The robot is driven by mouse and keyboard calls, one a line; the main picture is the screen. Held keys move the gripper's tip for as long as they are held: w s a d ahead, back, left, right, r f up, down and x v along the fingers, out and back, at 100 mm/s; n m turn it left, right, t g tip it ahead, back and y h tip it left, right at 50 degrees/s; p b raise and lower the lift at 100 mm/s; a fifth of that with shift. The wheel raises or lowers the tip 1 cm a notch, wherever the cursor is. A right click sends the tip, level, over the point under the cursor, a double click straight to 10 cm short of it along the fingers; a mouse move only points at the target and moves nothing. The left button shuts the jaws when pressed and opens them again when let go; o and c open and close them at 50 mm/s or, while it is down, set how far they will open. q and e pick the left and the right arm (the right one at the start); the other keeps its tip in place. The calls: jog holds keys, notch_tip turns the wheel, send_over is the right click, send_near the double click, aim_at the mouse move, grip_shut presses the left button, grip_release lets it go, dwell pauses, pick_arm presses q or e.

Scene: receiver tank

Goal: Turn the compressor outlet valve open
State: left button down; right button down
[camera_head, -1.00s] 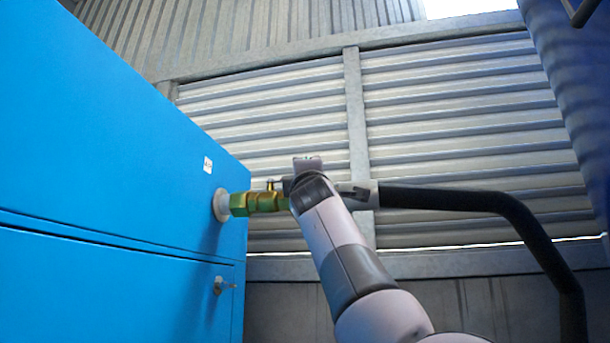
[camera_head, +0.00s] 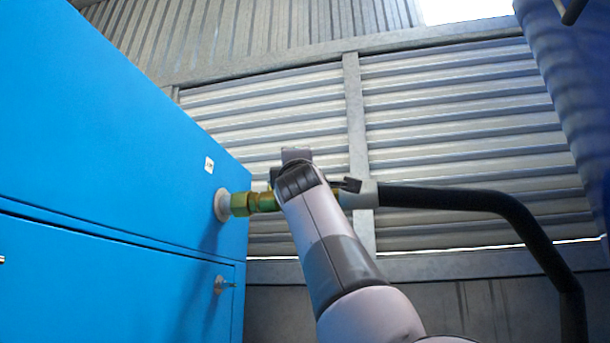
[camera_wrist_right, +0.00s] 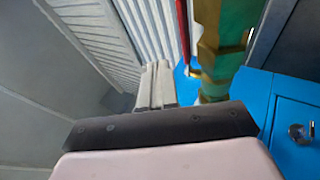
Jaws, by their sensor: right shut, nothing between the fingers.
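The brass compressor outlet valve (camera_head: 252,203) sticks out from the side of the blue cabinet, partly hidden behind my right arm's wrist in the head view. In the right wrist view the brass valve body (camera_wrist_right: 216,45) is at the upper right. A red handle (camera_wrist_right: 184,32) runs alongside it, just left of the body. My right gripper (camera_wrist_right: 157,72) is shut and empty, with its pale fingertips left of the handle; I cannot tell whether they touch it. In the head view its fingers are mostly hidden by my wrist. My left gripper is not in view.
A black hose (camera_head: 450,198) leaves the valve line to the right and bends down. A corrugated wall (camera_head: 450,100) stands behind, and a blue tank (camera_head: 575,90) is at right.

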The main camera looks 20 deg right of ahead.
jog(key=s+a+b, duration=0.1)
jog(key=s+a, duration=0.2)
jog(key=shift+a, duration=0.3)
jog(key=shift+r, duration=0.1)
jog(key=w+d+p, duration=0.1)
jog(key=w+d, duration=0.2)
jog(key=d, duration=0.1)
jog(key=shift+w, duration=0.2)
